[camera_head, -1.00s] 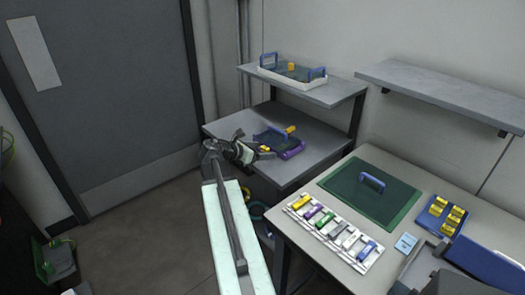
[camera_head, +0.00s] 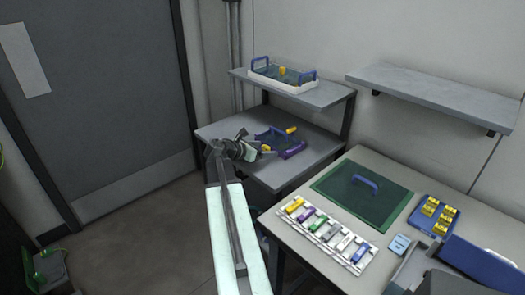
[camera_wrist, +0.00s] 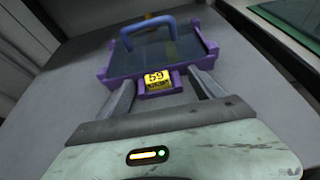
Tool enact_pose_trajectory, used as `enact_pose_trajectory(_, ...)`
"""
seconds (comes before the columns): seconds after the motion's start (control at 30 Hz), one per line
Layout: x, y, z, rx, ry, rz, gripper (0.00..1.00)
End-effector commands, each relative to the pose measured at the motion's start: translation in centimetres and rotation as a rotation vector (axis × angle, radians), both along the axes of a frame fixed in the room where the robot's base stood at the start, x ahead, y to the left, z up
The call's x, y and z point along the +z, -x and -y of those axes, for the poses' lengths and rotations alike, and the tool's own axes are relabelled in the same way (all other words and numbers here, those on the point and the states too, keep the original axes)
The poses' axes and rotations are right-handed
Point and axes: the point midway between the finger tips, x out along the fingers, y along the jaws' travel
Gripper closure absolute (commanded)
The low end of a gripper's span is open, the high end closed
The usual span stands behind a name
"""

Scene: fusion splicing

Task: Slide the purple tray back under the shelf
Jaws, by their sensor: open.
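The purple tray (camera_wrist: 193,68) lies on the grey lower surface of the shelf unit, with a dark inside, a blue arched handle (camera_wrist: 148,29) and a yellow tag reading 59 (camera_wrist: 156,80) at its near edge. In the head view the tray (camera_head: 293,151) is partly hidden by my gripper (camera_head: 268,151). In the wrist view my gripper (camera_wrist: 160,92) is open, its fingers on either side of the yellow tag and close to the tray's near edge. I cannot tell whether they touch it. The upper shelf (camera_head: 325,98) stands above and behind the tray.
A white tray (camera_head: 290,87) with blue handles stands on the upper shelf. To the right, a table (camera_head: 420,188) holds a green mat (camera_head: 335,185), a rack of coloured pieces (camera_head: 325,236) and a blue tray (camera_head: 425,229) with yellow pieces. The lower surface (camera_wrist: 60,95) is clear left of the tray.

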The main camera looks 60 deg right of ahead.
Motion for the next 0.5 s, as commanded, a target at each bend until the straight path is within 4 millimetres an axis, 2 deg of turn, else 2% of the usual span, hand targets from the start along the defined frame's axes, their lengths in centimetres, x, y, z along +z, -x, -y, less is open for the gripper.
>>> enact_pose_trajectory(0.5, 0.0, 0.8, 2.5, -0.001, 0.0, 0.0, 0.24)
